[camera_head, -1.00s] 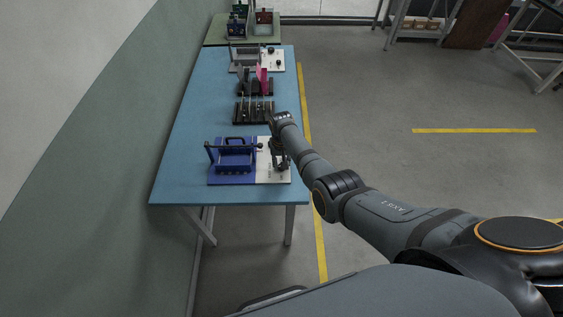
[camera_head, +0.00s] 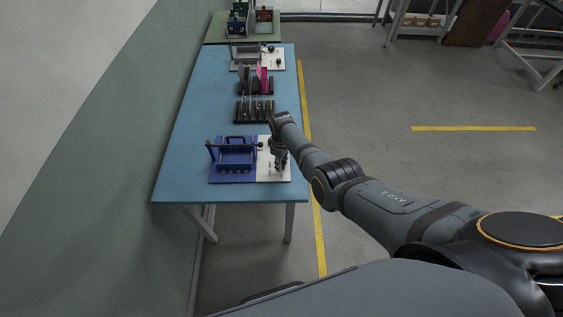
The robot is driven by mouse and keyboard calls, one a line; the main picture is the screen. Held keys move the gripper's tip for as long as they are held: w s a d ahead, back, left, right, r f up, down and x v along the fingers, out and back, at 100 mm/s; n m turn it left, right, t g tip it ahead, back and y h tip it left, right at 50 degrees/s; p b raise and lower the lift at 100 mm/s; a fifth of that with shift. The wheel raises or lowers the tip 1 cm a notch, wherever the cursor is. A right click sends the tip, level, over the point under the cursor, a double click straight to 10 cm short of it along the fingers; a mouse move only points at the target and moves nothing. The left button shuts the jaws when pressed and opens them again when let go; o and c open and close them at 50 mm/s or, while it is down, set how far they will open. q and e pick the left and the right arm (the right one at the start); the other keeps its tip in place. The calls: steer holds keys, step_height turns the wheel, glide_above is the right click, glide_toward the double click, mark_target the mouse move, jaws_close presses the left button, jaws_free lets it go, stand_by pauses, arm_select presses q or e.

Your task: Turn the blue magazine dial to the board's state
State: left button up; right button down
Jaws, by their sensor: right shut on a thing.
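The blue magazine (camera_head: 233,158) stands on the near part of the blue table, with a dark handle at its left side. A white panel (camera_head: 266,177) adjoins its right side. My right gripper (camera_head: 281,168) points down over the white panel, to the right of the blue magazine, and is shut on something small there. The dial is hidden or too small to make out at the fingertips; I cannot tell its setting. No board that shows a state can be made out. My left gripper is not in view.
A black rack (camera_head: 254,111), a pink and black holder (camera_head: 257,83) and a grey unit with a white panel (camera_head: 271,61) stand further back on the blue table (camera_head: 190,140). A wall is close on the left. The table's near left corner is clear.

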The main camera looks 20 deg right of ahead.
steer(key=shift+n, duration=2)
steer(key=c, duration=1.1)
jaws_free()
steer(key=shift+o, duration=0.2)
step_height(320, 180, up, 12)
